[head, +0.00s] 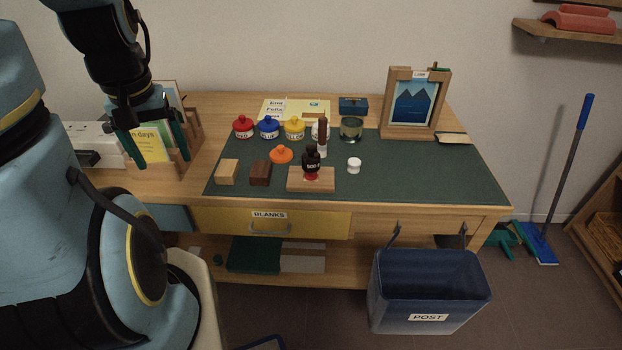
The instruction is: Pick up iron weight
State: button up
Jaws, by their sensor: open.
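My gripper (155,150) hangs open at the left, fingers pointing down, in front of the card rack and left of the desk mat. No object is plainly an iron weight. A black knobbed object (311,157) with a pale label and a red lower part stands upright on a small wooden board (296,183) near the mat's front edge. I cannot tell whether it is the weight. My gripper is well to its left and apart from it.
On the green mat (420,175) are red (243,131), blue (268,131) and yellow (293,131) pots, wooden blocks (227,173), an orange object (281,155) and a white jar (354,165). A picture frame (389,110) stands behind. The mat's right side is clear.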

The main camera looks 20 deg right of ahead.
aim_at(310, 157)
jog(key=l+u, duration=0.1)
jog(key=u, duration=0.35)
jog(key=k+l+u, duration=0.1)
jog(key=u, duration=0.35)
jog(key=k+u, duration=0.1)
jog(key=u, duration=0.35)
jog(key=k+l+u, duration=0.25)
jog(key=k+u, duration=0.2)
jog(key=k, duration=0.3)
jog(key=k+u, duration=0.45)
jog(key=k, duration=0.3)
jog(key=k+j, duration=0.15)
jog(key=k, duration=0.55)
